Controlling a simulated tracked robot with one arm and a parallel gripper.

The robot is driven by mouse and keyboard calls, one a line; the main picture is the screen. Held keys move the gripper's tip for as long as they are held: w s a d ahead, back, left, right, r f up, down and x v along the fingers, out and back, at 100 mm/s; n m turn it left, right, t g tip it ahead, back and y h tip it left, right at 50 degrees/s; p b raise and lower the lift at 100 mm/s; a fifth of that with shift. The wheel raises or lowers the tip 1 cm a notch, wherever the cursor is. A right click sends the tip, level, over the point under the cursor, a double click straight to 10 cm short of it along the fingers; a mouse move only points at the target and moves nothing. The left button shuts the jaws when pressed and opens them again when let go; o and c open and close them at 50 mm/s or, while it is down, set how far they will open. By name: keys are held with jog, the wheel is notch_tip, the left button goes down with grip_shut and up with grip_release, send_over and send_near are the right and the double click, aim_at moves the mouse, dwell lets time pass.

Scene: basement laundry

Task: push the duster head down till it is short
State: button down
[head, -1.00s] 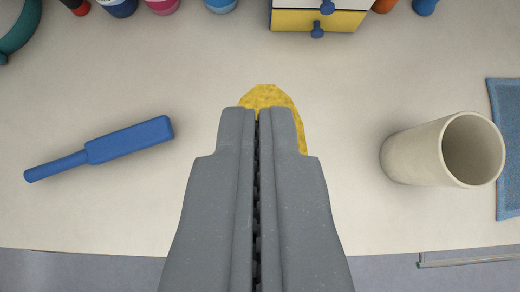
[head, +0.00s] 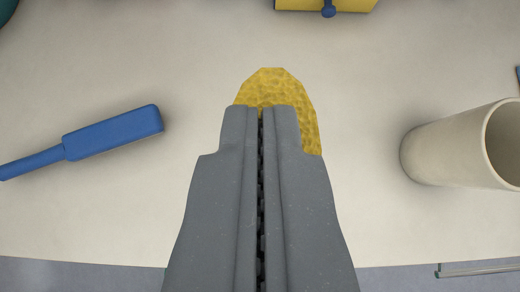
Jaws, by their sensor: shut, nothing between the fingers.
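The duster head (head: 272,86) is yellow and rough-textured, with a rounded top edge, in the middle of the head view. My gripper (head: 261,112) is shut and empty, its fingertips over the duster head. The fingers hide most of the head's lower part and whatever is beneath it. I cannot tell whether the fingertips touch it or are just above it. No handle of the duster shows.
A blue brush-like tool (head: 110,133) lies on the pale worktop (head: 200,225) to the left. A beige cup (head: 435,150) lies or leans at the right. A yellow drawer box (head: 300,4) stands at the far edge. The worktop's near edge crosses the bottom.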

jog(key=shift+f, duration=0.65)
jog(key=shift+s, duration=0.15)
jog(key=shift+a+f, duration=0.1)
notch_tip(320, 180, up, 5)
jog(key=shift+f, duration=0.2)
jog(key=v, duration=1)
jog(key=s+a+r+t+b, duration=0.2)
jog(key=s+a+r, duration=0.4)
jog(key=a+r, duration=0.3)
jog(key=s+a+r+t+b, duration=0.1)
jog(key=s+a+r+t, duration=0.3)
jog(key=r, duration=1.1)
jog(key=s+a, duration=0.3)
jog(key=a, duration=0.2)
jog(key=shift+s+a+r+b, duration=0.2)
jog(key=shift+a+r+b, duration=0.05)
jog(key=shift+b, duration=0.15)
